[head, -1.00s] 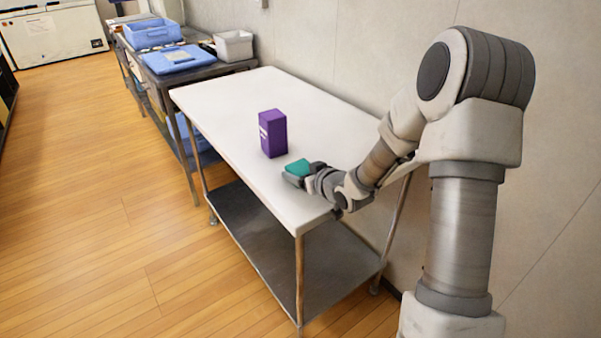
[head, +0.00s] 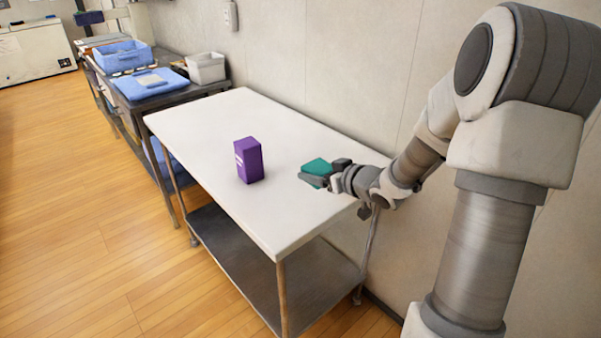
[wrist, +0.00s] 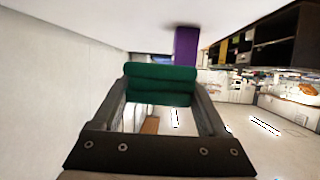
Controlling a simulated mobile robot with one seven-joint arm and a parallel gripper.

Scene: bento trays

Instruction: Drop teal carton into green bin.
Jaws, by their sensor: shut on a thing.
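The teal carton (head: 317,168) is held between the fingers of my gripper (head: 322,179), over the near right part of the white table in the head view. In the wrist view the carton (wrist: 160,84) spans the gap between the two dark fingers of my gripper (wrist: 160,97). Whether the carton touches the tabletop cannot be told. No green bin shows in either view.
A purple carton (head: 248,160) stands upright on the white table (head: 215,119), left of my gripper. Beyond it a dark side table holds a blue crate (head: 122,56), a blue lid (head: 152,84) and a grey bin (head: 206,68). The wall runs along the table's right side.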

